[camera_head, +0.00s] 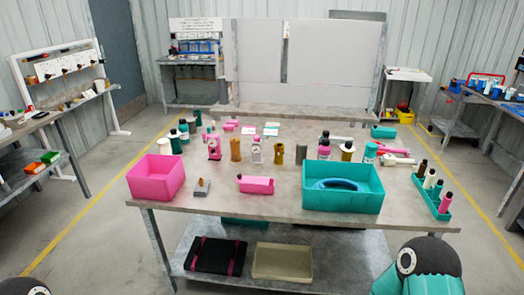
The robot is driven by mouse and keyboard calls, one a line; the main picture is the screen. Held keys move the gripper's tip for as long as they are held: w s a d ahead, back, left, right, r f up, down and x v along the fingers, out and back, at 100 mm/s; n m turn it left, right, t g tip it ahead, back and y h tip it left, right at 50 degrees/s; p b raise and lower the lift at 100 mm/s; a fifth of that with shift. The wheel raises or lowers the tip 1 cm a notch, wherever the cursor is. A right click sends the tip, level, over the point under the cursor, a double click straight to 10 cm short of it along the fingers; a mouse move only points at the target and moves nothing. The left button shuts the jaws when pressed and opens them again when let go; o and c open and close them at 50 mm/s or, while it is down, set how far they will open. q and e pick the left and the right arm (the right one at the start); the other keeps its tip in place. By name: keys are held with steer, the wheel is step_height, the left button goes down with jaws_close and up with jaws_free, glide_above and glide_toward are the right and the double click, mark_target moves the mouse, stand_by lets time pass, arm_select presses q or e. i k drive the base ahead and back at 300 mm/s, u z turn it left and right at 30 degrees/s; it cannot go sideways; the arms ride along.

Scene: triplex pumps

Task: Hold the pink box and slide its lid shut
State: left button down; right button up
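A small pink box (257,185) lies near the middle of the table's front edge. A small dark knob-like part shows at its left end. It is too small to tell how far its lid is open. A larger open-topped pink bin (156,179) stands to its left at the table's front left corner. Neither of my grippers is in view. Only parts of my arms show at the bottom left and bottom right corners, away from the box.
A teal bin (343,199) with a blue ring (338,184) inside stands right of the small box. A small grey item (202,188) lies to its left. Gauges and bottles stand behind. A teal rack (430,193) of bottles is at the right edge. Bare tabletop surrounds the box.

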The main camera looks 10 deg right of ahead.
mark_target(240, 179)
steer(key=u, duration=0.05)
steer(key=i, duration=1)
steer(key=z, duration=0.05)
